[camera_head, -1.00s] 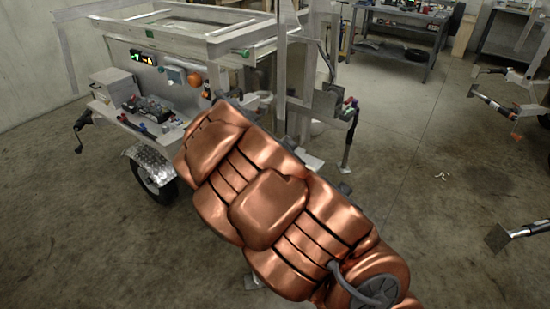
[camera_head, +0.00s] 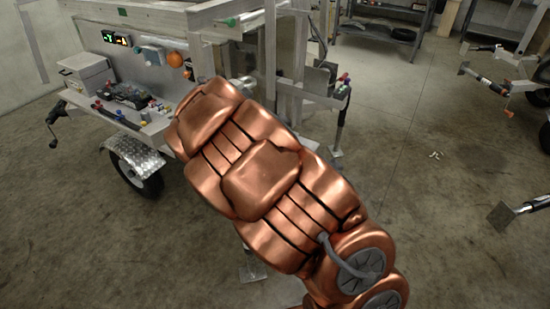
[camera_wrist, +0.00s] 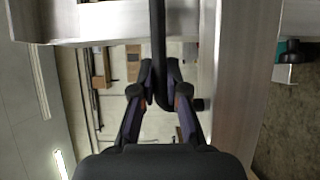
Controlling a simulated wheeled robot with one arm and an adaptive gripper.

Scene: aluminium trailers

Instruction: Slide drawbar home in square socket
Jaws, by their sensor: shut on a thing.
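In the wrist view my gripper (camera_wrist: 161,72) is shut on a dark slim bar (camera_wrist: 158,25), which runs up out of the picture. I cannot tell whether this bar is the drawbar or a part on it. A pale aluminium beam (camera_wrist: 238,85) runs lengthwise to the right of the gripper, and another beam (camera_wrist: 95,20) crosses at the top left. In the head view the aluminium trailer (camera_head: 203,20) stands behind my copper arm, which hides my gripper. I cannot make out the square socket or how far the bar sits in it.
The trailer's wheel and mudguard (camera_head: 137,155) are at the left, beside a crank handle (camera_head: 55,125). A jack leg (camera_head: 339,130) stands right of the upright frame. A workbench (camera_head: 385,30) is at the back. Bare concrete floor (camera_head: 430,210) lies to the right.

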